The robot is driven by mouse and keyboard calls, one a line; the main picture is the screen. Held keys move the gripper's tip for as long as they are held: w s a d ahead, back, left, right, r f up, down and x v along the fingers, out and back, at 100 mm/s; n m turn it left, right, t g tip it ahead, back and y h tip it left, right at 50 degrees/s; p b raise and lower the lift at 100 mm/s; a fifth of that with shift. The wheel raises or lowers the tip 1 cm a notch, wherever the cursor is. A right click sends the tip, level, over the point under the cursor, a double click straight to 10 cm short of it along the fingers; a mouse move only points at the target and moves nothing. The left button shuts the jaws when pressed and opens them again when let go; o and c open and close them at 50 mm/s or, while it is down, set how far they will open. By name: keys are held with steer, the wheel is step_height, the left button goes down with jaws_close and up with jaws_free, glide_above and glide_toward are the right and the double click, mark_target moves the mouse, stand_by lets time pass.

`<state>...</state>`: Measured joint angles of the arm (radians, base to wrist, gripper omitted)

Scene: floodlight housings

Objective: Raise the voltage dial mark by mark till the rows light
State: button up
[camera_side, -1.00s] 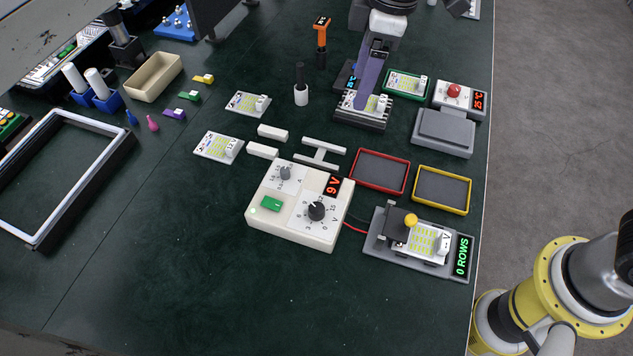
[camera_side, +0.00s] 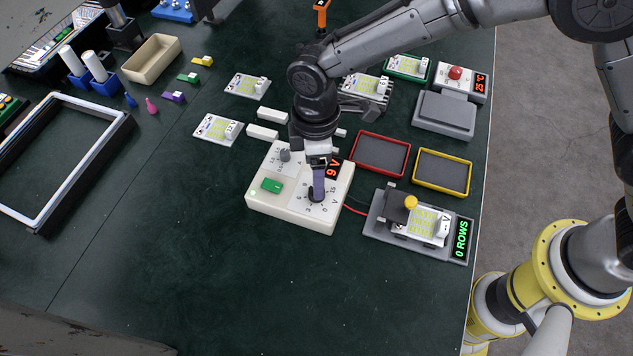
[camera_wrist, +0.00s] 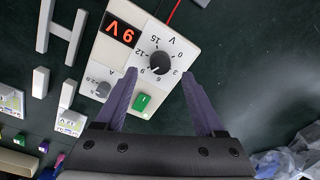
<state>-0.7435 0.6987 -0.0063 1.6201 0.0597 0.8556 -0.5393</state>
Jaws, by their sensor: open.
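The white power supply box (camera_side: 280,212) has a black voltage dial (camera_wrist: 160,63) on a printed scale. Its red display (camera_wrist: 122,32) reads 9 V. My gripper (camera_side: 318,192) is over the dial, pointing down. In the wrist view my gripper (camera_wrist: 159,76) is open, its purple fingers apart with the dial between and beyond their tips. I cannot tell whether a finger touches the dial. The lamp board (camera_side: 424,222) sits in a grey test fixture (camera_side: 380,222), whose green display (camera_side: 460,238) reads 0 ROWS.
A smaller grey dial (camera_wrist: 103,89) and a green switch (camera_wrist: 141,102) share the box's top. A red-rimmed tray (camera_side: 408,158) and a yellow-rimmed tray (camera_side: 468,176) lie behind the fixture. A red cable (camera_side: 355,210) joins box and fixture. The front of the table is clear.

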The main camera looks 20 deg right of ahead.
steer(key=shift+s+f, duration=0.15)
steer(key=shift+f, duration=2.05)
jaws_close()
